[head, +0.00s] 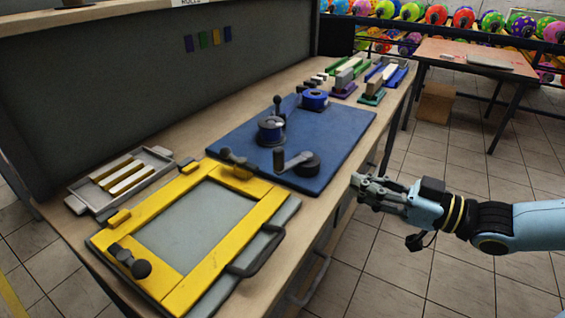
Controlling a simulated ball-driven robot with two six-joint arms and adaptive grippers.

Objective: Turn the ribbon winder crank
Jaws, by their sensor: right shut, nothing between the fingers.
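Which of these parts join as the ribbon winder I cannot tell. My right gripper (357,186) is shut and empty. In the picture it is right of the crank, beyond the bench's front edge, with its fingers pointing left. My left gripper is not in view.
A yellow printing frame (267,211) with a dark handle lies at the near end of the bench. A grey tray (76,204) lies left of it. Another blue roll (315,99) and several coloured holders stand farther back. A second table (475,60) stands at the back right.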

